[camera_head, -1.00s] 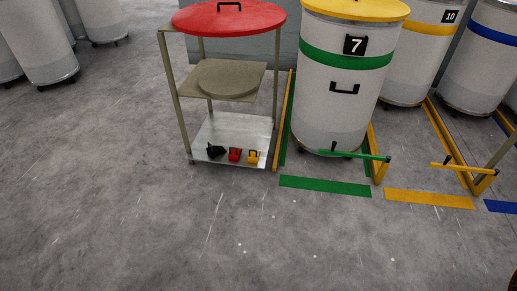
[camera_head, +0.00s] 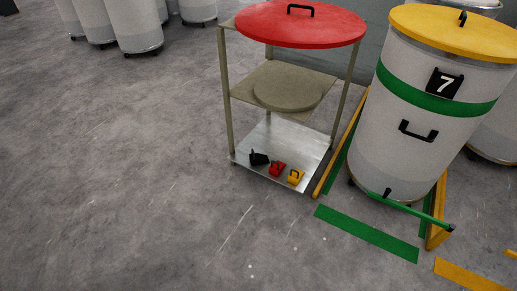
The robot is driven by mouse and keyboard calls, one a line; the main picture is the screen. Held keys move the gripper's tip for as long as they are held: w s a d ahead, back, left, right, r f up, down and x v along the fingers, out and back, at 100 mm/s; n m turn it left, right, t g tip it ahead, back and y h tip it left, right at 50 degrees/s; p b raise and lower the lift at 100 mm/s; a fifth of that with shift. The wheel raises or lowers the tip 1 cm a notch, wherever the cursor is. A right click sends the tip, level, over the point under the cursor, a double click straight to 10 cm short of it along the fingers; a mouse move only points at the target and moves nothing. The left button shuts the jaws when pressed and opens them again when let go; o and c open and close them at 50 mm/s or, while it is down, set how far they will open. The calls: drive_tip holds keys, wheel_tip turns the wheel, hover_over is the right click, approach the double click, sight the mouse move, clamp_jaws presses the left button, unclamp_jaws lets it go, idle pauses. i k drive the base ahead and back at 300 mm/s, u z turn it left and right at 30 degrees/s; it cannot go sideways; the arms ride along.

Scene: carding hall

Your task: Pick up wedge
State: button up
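Three small wedge-like objects with handles sit in a row near the front edge of a rack's metal bottom shelf (camera_head: 262,170). They are a black one (camera_head: 259,159), a red one (camera_head: 277,168) and a yellow one (camera_head: 296,177). The black one is at the left, the red in the middle and the yellow at the right. They are small, so their exact shapes are hard to tell. My gripper is not in view.
The rack carries a red lid (camera_head: 300,24) on top and a round disc (camera_head: 288,88) on its middle shelf. Can 7 (camera_head: 415,135) stands right of it, with a green bar (camera_head: 412,213) low in front. Green tape (camera_head: 365,234) marks the floor. Open floor lies left.

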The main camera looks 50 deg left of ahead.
sight(256, 159)
drive_tip(key=u, duration=0.3)
drive_tip(key=i, duration=1.7)
drive_tip(key=u, duration=1.2)
drive_tip(key=i, duration=1.05)
drive_tip(key=u, duration=1.7)
drive_tip(key=i, duration=0.5)
drive_tip(key=u, duration=0.4)
